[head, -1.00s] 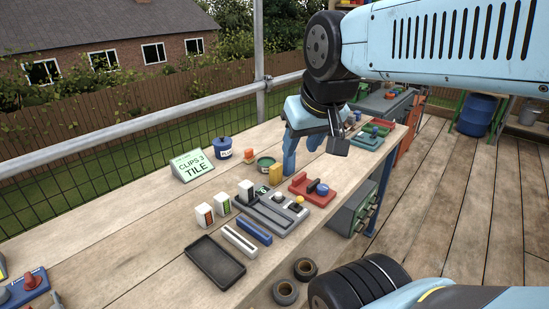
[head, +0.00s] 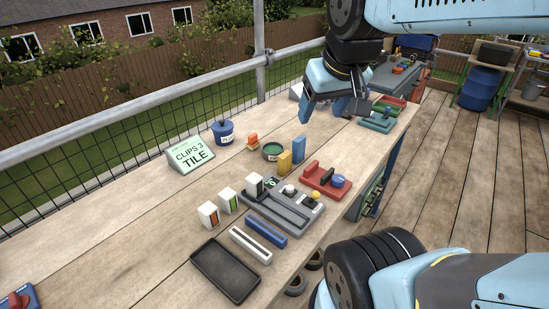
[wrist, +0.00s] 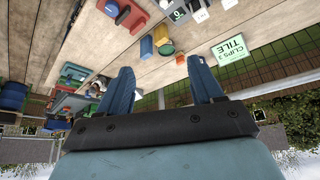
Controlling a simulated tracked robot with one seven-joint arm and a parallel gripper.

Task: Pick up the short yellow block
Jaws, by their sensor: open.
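The short yellow block (head: 284,163) stands upright on the wooden bench, just behind the grey slotted board. A taller blue block (head: 298,149) stands right beside it on its far right side. My gripper (head: 326,112) is open and empty, held above the bench beyond the blocks, up and to the right of the yellow block in the head view. In the wrist view my open gripper (wrist: 161,66) shows two spread blue fingers. The yellow block (wrist: 160,35) and blue block (wrist: 146,48) show above and between the fingers, apart from them.
The grey slotted board (head: 290,214) holds small pieces. A red tray (head: 325,183) lies to its right. A green tin (head: 272,151), orange piece (head: 253,139), blue pot (head: 224,132) and green sign (head: 190,154) stand behind. A dark tray (head: 226,270) lies in front.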

